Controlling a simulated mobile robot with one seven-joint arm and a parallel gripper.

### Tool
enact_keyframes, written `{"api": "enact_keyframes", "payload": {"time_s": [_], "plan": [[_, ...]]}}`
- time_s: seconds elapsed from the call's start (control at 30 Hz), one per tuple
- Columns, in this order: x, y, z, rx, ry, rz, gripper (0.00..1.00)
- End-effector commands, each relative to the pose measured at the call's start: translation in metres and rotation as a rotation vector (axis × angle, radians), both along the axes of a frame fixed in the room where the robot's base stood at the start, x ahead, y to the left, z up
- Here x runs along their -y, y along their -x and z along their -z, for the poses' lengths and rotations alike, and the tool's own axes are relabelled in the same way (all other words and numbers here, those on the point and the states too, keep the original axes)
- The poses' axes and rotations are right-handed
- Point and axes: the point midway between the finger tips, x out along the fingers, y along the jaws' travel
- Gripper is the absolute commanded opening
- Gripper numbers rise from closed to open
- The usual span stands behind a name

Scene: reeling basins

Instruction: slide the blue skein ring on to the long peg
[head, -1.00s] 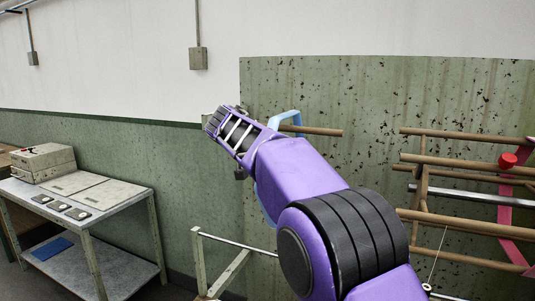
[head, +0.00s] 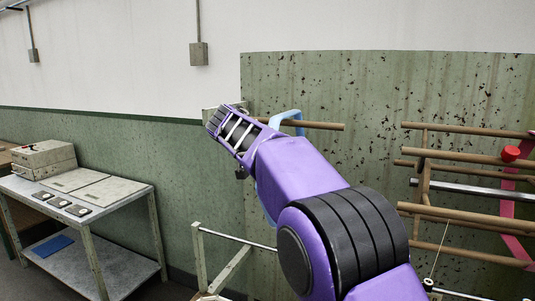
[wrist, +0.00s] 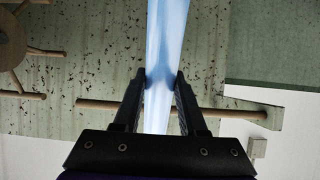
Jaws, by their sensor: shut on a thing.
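The blue skein ring (head: 291,113) shows above and below my arm in the head view; the arm hides much of it. In the wrist view its blue strand (wrist: 165,42) runs between the fingers of my gripper (wrist: 162,80), which is shut on it. The long wooden peg (head: 322,126) juts right from a pale mount, partly behind my wrist. In the wrist view the peg (wrist: 100,103) crosses behind the strand, its free end at left and mount (wrist: 265,113) at right. I cannot tell whether the ring is around the peg or in front of it.
A wooden reel frame (head: 465,158) with several bars, a pink band (head: 509,190) and a red knob (head: 510,154) stands at right. A low frame (head: 225,268) stands below the arm. A metal table (head: 105,203) with a grey box is at left.

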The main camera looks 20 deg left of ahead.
Motion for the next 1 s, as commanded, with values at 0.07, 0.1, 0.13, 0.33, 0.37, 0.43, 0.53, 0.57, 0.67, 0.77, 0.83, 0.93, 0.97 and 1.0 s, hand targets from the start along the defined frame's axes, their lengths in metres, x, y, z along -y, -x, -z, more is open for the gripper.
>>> {"api": "enact_keyframes", "payload": {"time_s": [0.07,0.1,0.13,0.33,0.37,0.43,0.53,0.57,0.67,0.77,0.83,0.93,0.97,1.0], "plan": [[0.0000,0.0000,-0.0008,0.001,0.000,0.000,0.00],[0.0001,0.0000,-0.0008,0.001,0.000,0.000,0.00],[0.0001,-0.0001,-0.0008,0.001,0.000,0.000,0.45],[0.0001,-0.0001,-0.0006,0.001,0.000,0.000,0.76],[0.0001,-0.0001,-0.0006,0.001,0.000,0.000,0.76],[0.0001,-0.0001,-0.0005,0.000,0.000,0.000,0.76],[0.0000,0.0000,0.0000,-0.001,0.000,0.000,0.78],[0.0000,0.0000,0.0001,-0.001,0.000,0.000,0.83],[0.0001,0.0000,0.0001,-0.001,0.000,0.000,0.90],[0.0001,-0.0001,0.0000,0.000,0.000,0.000,0.90],[0.0001,-0.0001,0.0000,0.000,0.000,0.000,0.90],[-0.0003,0.0018,-0.0007,0.000,0.000,-0.001,0.90],[-0.0005,0.0034,-0.0013,0.001,0.000,-0.001,0.90],[-0.0008,0.0063,-0.0025,0.001,-0.001,-0.002,0.90]]}}
